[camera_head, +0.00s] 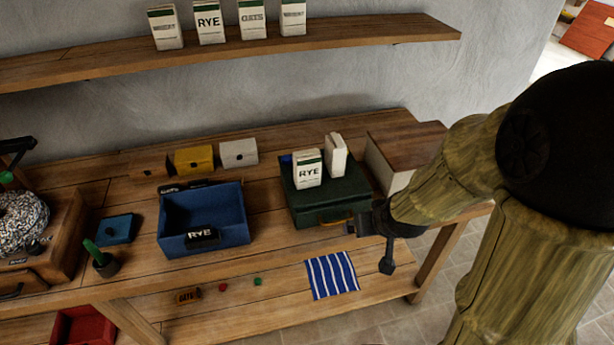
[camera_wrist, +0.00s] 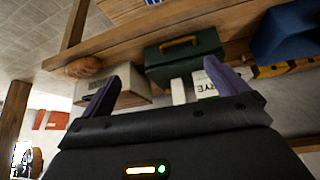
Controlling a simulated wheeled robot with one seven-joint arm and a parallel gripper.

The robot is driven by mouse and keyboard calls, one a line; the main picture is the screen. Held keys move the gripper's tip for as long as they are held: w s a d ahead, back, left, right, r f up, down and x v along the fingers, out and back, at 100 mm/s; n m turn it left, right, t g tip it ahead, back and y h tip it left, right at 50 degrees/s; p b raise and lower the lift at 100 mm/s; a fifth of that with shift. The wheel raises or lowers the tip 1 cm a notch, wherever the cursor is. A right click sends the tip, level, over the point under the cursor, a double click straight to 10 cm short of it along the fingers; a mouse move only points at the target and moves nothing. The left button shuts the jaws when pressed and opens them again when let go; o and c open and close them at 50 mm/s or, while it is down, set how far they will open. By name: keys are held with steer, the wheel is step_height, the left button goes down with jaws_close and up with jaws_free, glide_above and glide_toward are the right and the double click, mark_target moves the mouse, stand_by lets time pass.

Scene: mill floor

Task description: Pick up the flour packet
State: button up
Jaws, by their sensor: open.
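Two white paper packets stand upright on a dark green case (camera_head: 313,207). The nearer one is a packet marked RYE with a green top (camera_head: 308,170); behind it to the right is a packet whose label I cannot read (camera_head: 336,155). In the wrist view, the RYE packet (camera_wrist: 204,86) and the other packet (camera_wrist: 178,92) show between my open fingers, nearer the right finger. My gripper (camera_head: 362,226) is open and empty, close to the front right of the case in the head view. It also shows in the wrist view (camera_wrist: 161,82).
More packets, including RYE (camera_head: 209,23) and OATS (camera_head: 252,20), stand on the wall shelf (camera_head: 340,31). A brown-topped white box (camera_head: 392,165) stands right of the case, a blue bin (camera_head: 204,240) left.

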steer(key=w+a+f+n+t+y+b, duration=0.1)
steer(key=w+a+t+y+b, duration=0.1)
steer(key=w+a+t+b, duration=0.2)
steer(key=w+a+f+n+t+y+b, duration=0.1)
steer(key=w+a+f+t+y+b, duration=0.1)
steer(key=w+a+t+b, duration=0.3)
steer(key=w+a+t+y, duration=0.1)
steer(key=w, duration=0.2)
steer(key=shift+a+f+t, duration=0.3)
steer(key=shift+w, duration=0.1)
